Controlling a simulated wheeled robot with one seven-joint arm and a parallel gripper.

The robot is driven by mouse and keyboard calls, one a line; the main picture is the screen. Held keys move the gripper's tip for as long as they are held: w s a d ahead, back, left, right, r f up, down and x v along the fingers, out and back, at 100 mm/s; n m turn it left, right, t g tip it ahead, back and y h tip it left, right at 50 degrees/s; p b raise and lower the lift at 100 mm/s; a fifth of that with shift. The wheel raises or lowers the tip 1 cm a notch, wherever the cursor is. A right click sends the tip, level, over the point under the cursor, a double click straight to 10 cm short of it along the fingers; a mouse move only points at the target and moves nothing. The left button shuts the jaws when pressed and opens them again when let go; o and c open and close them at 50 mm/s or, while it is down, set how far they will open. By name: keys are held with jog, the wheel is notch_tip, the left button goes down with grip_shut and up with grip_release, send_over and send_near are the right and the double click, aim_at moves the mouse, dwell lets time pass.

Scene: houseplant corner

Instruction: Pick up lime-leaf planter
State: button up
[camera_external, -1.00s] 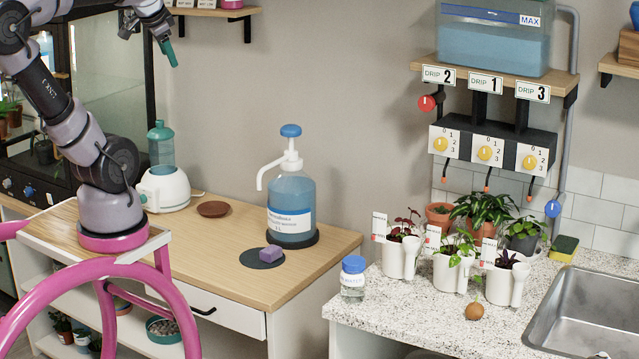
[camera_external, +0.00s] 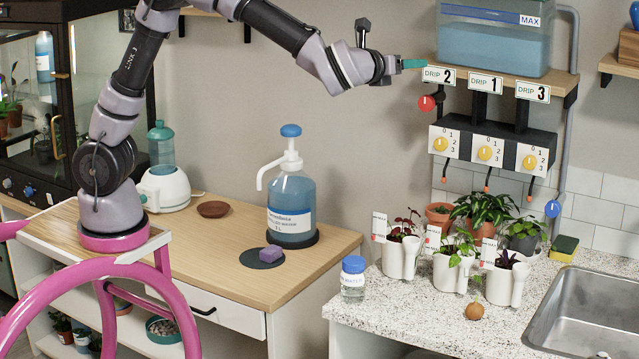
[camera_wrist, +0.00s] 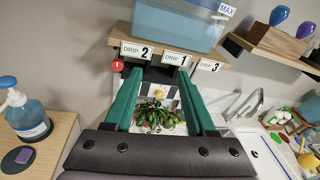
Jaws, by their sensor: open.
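Three white planters stand in a row on the speckled counter. The middle planter (camera_external: 447,272) holds light green leaves and looks like the lime-leaf one. The left planter (camera_external: 400,258) has dark red leaves and the right planter (camera_external: 503,283) has dark purple leaves. Each has a tag at its left. My gripper (camera_external: 413,63) is high above the counter, up and left of the middle planter, near the drip 2 sign. In the wrist view my gripper (camera_wrist: 160,85) has its green fingers apart, with nothing held. Green foliage (camera_wrist: 152,116) shows between them, far off; the planters there are partly hidden.
Potted plants (camera_external: 482,210) stand close behind the row. A dial panel (camera_external: 485,150) and a shelf with a water tank (camera_external: 490,40) hang above. A blue-capped jar (camera_external: 353,279) stands left, a small brown round thing (camera_external: 474,312) in front, the sink (camera_external: 590,310) right.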

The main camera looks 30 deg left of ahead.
jog(key=s+d+f+m+h, duration=0.3)
jog(key=s+d+m+h, duration=0.15)
jog(key=s+d, duration=0.7)
send_near(460, 257)
jog(key=shift+m, duration=0.25)
jog(key=x, duration=1)
jog(key=shift+f, duration=0.1)
grip_shut()
